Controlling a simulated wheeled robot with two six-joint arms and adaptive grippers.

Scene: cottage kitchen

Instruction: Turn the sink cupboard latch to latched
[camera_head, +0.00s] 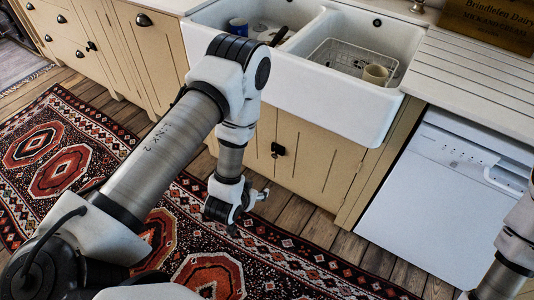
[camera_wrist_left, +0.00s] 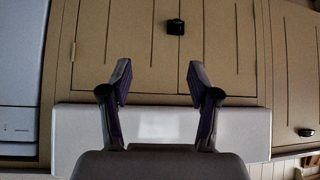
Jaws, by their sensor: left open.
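The sink cupboard (camera_head: 312,160) is a beige wooden front below the white sink. Its small black latch (camera_head: 278,150) sits by the gap between the doors. The latch (camera_wrist_left: 175,27) also shows near the top of the left wrist view, which sees the kitchen upside down; its exact turn is too small to tell. My left gripper (camera_head: 248,212) hangs in front of the cupboard, lower than the latch in the head view and partly hidden by its own wrist. In the left wrist view its two fingers (camera_wrist_left: 158,75) are spread, empty and apart from the latch.
A white dishwasher (camera_head: 445,190) stands to the right. A patterned red rug (camera_head: 60,165) covers the floor. My right arm shows at the right edge.

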